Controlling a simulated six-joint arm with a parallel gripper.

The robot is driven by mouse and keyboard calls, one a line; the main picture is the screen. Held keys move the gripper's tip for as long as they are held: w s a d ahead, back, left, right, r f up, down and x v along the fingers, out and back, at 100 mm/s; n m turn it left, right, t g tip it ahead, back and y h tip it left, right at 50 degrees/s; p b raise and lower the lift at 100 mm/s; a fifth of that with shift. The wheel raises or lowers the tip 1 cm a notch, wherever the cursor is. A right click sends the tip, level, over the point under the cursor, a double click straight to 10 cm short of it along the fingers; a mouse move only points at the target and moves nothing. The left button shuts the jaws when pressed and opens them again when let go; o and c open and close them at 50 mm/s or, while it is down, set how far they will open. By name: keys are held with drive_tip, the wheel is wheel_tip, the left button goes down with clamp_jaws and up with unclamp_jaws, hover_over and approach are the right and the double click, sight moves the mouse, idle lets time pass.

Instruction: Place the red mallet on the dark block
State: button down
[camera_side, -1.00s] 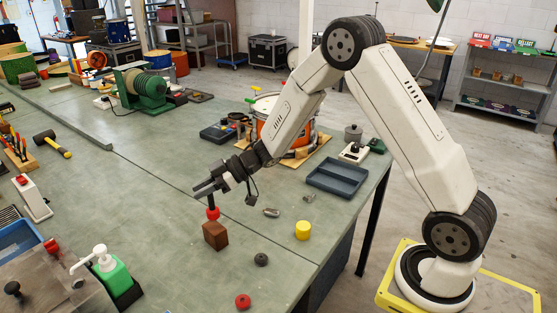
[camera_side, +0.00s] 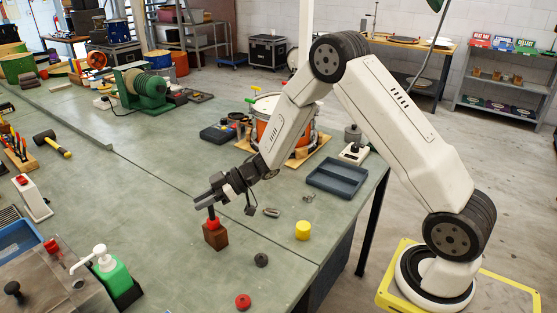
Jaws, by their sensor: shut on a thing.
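The red mallet (camera_side: 213,222) hangs upright below my gripper (camera_side: 207,200), red head down and dark shaft up between the fingers. My gripper is shut on the shaft. The dark block (camera_side: 216,238) is a brown block standing on the green bench directly below the mallet. The red head appears to meet the block's top face; from this angle I cannot tell if it fully rests there. The fingers hide the top of the shaft.
A yellow cylinder (camera_side: 303,230), a black disc (camera_side: 261,260), a red disc (camera_side: 243,301) and a small metal piece (camera_side: 271,212) lie nearby. A blue-grey tray (camera_side: 337,179) and a drum (camera_side: 284,124) stand further back. The bench left of the block is clear.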

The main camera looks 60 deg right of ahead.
drive_tip(key=shift+f, duration=0.15)
drive_tip(key=c, duration=0.5)
unclamp_jaws()
drive_tip(key=shift+c, duration=0.2)
drive_tip(key=shift+s+d+r, duration=0.1)
drive_tip(key=shift+d+r, duration=0.05)
drive_tip(key=shift+r, duration=0.1)
drive_tip(key=v, duration=1.1)
drive_tip(key=shift+s+d, duration=0.2)
drive_tip(key=shift+w+r, duration=0.15)
drive_tip(key=shift+r, duration=0.05)
